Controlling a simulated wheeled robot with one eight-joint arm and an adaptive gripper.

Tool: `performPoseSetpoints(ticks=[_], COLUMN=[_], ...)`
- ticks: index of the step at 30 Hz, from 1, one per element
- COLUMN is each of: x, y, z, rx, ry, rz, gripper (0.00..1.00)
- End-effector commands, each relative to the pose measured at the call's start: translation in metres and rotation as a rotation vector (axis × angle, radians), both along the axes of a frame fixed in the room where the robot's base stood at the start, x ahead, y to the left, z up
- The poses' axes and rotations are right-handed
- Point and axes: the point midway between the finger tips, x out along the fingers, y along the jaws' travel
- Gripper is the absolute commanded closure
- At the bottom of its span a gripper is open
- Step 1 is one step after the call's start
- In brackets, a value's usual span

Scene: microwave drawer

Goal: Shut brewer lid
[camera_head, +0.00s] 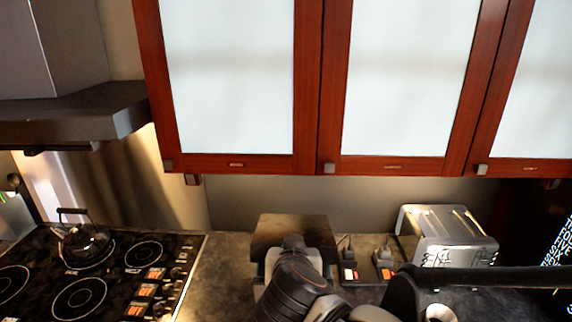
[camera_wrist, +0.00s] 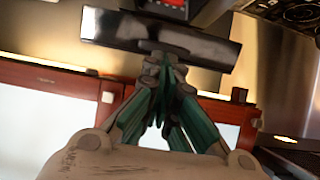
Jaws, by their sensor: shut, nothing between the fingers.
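The brewer shows on the counter in the head view as a dark, flat lid panel (camera_head: 268,229) behind my arm; the body below it is mostly hidden. In the wrist view the glossy black lid (camera_wrist: 112,27) spans the upper middle, with a small red-lit part (camera_wrist: 172,3) of the brewer at the top edge. My gripper (camera_wrist: 160,62) is shut and empty, its green-sided fingers together. The tips overlap the lid's lower edge in the wrist view; I cannot tell if they touch it. My gripper (camera_head: 293,243) also appears in front of the lid in the head view. The lid's exact angle is unclear.
A silver toaster (camera_head: 455,240) stands right of the brewer, with two small outlets or switches (camera_head: 383,262) between them. A stove (camera_head: 90,275) with a kettle (camera_head: 85,240) is at left. Wall cabinets (camera_head: 310,90) hang above, and a range hood (camera_head: 70,115) is at upper left.

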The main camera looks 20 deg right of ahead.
Motion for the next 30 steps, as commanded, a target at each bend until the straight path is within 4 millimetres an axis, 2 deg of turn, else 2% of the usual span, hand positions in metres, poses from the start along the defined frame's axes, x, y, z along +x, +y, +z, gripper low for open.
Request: performPoseSetpoints(ticks=[1,6,12,19,30], x=[-0.004,-0.011,-0.015,-0.016,-0.017], y=[0.003,0.004,0.005,0.006,0.006], z=[-0.019,-0.045,-0.067,-0.078,-0.079], rx=[-0.013,-0.015,-0.014,-0.014,-0.014], ry=[-0.036,-0.044,-0.042,-0.041,-0.041], rz=[0.005,0.000,-0.001,-0.002,-0.002], gripper=[1.00,1.00,1.00,1.00,1.00])
